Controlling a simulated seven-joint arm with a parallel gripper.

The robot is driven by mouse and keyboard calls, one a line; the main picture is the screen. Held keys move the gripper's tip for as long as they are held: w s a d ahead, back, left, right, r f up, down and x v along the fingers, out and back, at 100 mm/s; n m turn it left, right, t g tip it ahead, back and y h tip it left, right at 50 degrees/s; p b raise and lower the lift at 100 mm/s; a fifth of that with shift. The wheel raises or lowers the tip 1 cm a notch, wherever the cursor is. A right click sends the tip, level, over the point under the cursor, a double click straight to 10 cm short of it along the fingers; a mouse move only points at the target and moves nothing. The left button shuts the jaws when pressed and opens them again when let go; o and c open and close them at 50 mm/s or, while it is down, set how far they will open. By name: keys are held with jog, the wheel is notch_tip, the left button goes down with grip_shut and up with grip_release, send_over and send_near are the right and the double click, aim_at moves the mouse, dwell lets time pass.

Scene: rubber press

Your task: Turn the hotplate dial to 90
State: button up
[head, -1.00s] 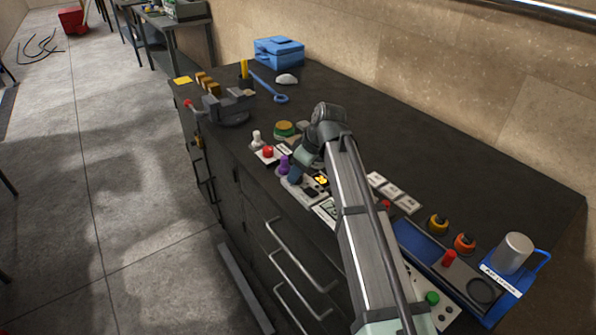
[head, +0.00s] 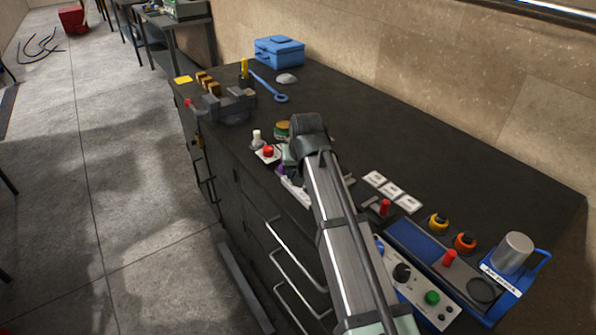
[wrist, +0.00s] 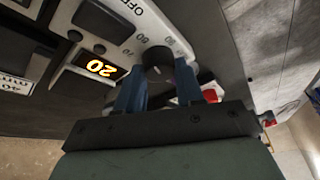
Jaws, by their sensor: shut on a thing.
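In the wrist view my gripper (wrist: 157,92) has its two blue fingers shut on the dark hotplate dial (wrist: 157,60), one finger on each side. The dial sits on the hotplate's pale panel (wrist: 98,14), with "OFF" and number marks around it. A display (wrist: 101,68) on the panel glows with yellow digits. They are turned in this view and I cannot read them surely; they look like 20. In the head view my arm hides the dial and my fingers; only the hotplate's pale edge (head: 296,193) shows.
A red button box (head: 267,154) and a white-topped piece (head: 256,138) stand close to my gripper. White cards (head: 392,192) lie to the right.

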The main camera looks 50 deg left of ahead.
jog(key=m+t, duration=0.1)
jog(key=m, duration=0.1)
jog(key=m+h, duration=0.1)
jog(key=m, duration=0.2)
jog(key=shift+s+a+m+t, duration=0.1)
jog(key=shift+m+t, duration=0.2)
jog(key=shift+t, duration=0.1)
jog(key=m+h, duration=0.1)
jog(key=m, duration=0.1)
jog(key=m+t+h, duration=0.1)
jog(key=m, duration=0.2)
jog(key=shift+m, duration=0.3)
jog(key=o, duration=1)
jog(key=v, duration=1.4)
jog(key=shift+a, duration=0.1)
